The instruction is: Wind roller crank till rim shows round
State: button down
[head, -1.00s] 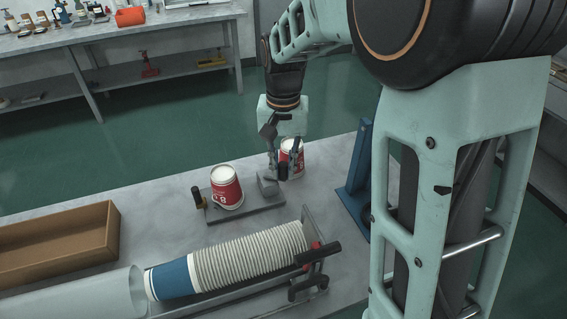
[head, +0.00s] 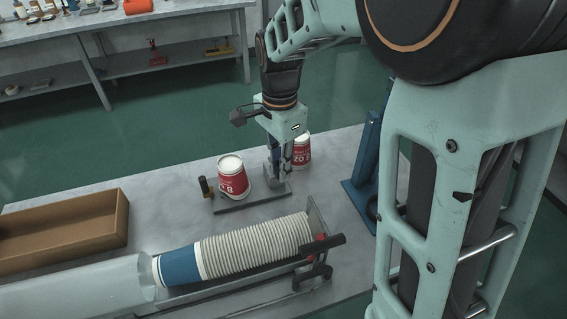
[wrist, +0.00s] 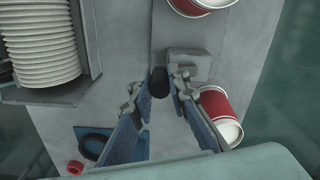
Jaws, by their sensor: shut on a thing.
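A red and white paper cup (head: 233,182) sits on a grey roller base (head: 255,201), its top tilted slightly; its edge shows at the top of the wrist view (wrist: 203,4). A grey block (wrist: 189,64) stands at the base's right end. My gripper (head: 282,168) is down beside this block. In the wrist view its blue-padded fingers (wrist: 159,88) are closed around a dark crank handle (wrist: 158,80). The fingers hide the handle in the head view. The finish of the cup's rim is too small to judge.
A second red cup (head: 302,152) stands close behind my gripper. A blue stand (head: 365,165) is to the right. A rack of nested cups (head: 250,247), a clear tube (head: 90,285) and a brown open box (head: 75,235) fill the front and left.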

jog(key=shift+s+a+m, duration=0.1)
jog(key=shift+a+m, duration=0.05)
jog(key=shift+m, duration=0.35)
jog(key=c, duration=1.8)
grip_release()
jog(key=shift+c, duration=0.2)
jog(key=shift+r, duration=0.1)
notch_tip(320, 180, up, 12)
jog(key=shift+f, duration=0.1)
